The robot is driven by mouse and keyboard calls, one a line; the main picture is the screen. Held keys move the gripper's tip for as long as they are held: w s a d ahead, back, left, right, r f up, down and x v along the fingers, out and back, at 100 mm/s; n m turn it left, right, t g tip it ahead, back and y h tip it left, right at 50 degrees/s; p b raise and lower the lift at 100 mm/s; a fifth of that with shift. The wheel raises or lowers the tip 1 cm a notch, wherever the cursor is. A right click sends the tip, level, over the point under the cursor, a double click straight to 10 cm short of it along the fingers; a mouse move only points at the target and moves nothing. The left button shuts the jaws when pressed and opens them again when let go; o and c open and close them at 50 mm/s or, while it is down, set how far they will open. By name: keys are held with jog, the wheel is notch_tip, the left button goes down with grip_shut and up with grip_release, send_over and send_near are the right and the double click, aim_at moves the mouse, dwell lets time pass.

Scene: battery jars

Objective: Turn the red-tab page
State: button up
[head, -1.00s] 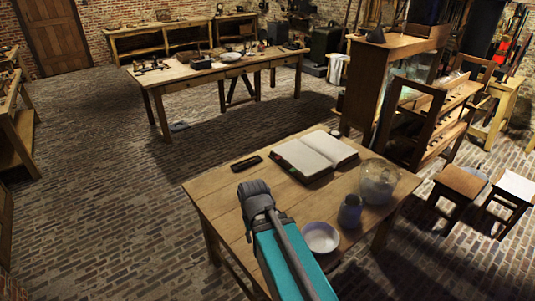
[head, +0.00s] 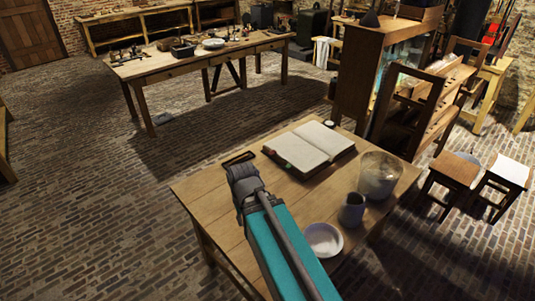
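An open book (head: 325,140) with blank cream pages and a dark cover lies on the near wooden table (head: 215,205). Small coloured tabs show along its left and front edge; one looks reddish, but they are too small to tell apart surely. My gripper end (head: 241,174), dark grey on my teal arm, is to the left of the book and apart from it in the picture. Its fingers cannot be made out, and its height over the table is unclear. Nothing visible is held.
A glass jar (head: 380,178), a grey-blue jug (head: 352,210) and a white bowl (head: 323,240) stand right of my arm. Stools (head: 452,172) and a wooden cabinet (head: 368,75) stand beyond the table.

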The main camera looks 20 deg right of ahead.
aim_at(271, 153)
jog(key=shift+d, duration=0.2)
